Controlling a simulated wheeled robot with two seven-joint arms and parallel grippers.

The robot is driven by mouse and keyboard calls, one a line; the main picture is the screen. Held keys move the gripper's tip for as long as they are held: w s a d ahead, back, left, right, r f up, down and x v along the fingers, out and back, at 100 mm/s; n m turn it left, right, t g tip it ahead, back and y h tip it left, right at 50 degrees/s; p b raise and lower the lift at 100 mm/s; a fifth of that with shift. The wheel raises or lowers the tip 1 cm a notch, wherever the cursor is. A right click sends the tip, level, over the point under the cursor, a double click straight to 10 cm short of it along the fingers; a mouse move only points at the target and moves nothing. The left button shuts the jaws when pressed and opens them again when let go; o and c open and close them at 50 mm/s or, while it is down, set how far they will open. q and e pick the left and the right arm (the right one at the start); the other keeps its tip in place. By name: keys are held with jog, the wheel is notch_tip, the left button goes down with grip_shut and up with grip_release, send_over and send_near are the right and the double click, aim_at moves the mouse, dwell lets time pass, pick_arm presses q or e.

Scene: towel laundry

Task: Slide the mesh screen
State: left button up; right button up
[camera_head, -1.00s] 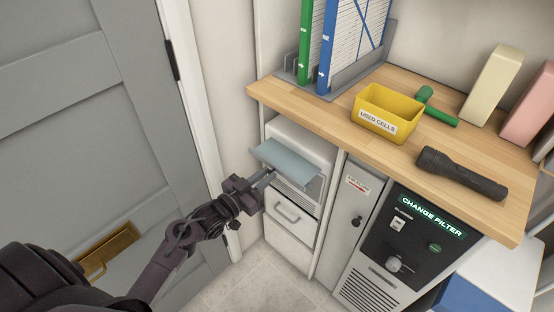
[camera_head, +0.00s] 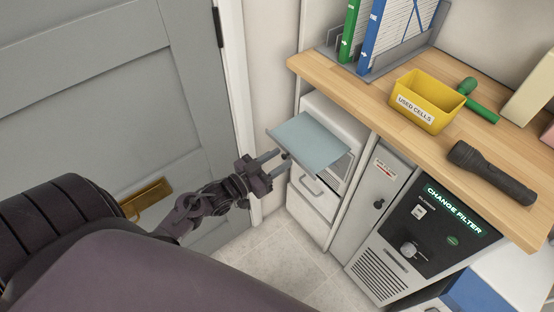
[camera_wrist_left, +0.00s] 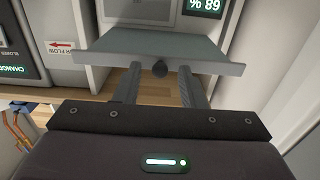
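A flat grey-blue plate (camera_head: 310,141) projects from the front of a white unit (camera_head: 345,122) under the counter. A finely patterned patch (camera_head: 341,168) shows just below it; I cannot tell whether the plate or this patch is the mesh screen. My left gripper (camera_head: 278,160) is at the plate's front left edge. In the left wrist view the plate (camera_wrist_left: 160,45) has a dark round knob (camera_wrist_left: 160,69) on its near edge. The fingers (camera_wrist_left: 159,80) stand apart on either side of the knob, with gaps, so the gripper is open. My right gripper is out of view.
A handled drawer front (camera_head: 311,184) is below the plate. A grey door (camera_head: 100,90) stands left. The wooden counter (camera_head: 372,108) overhangs, bearing a yellow bin (camera_head: 432,90) and flashlight (camera_head: 490,172). A control panel (camera_head: 440,215) is at right. Bare floor (camera_head: 270,255) is in front.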

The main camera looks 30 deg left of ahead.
pick_arm(q)
jog(key=v, duration=0.7)
jog(key=shift+s+a, duration=0.15)
jog(key=shift+s, duration=0.2)
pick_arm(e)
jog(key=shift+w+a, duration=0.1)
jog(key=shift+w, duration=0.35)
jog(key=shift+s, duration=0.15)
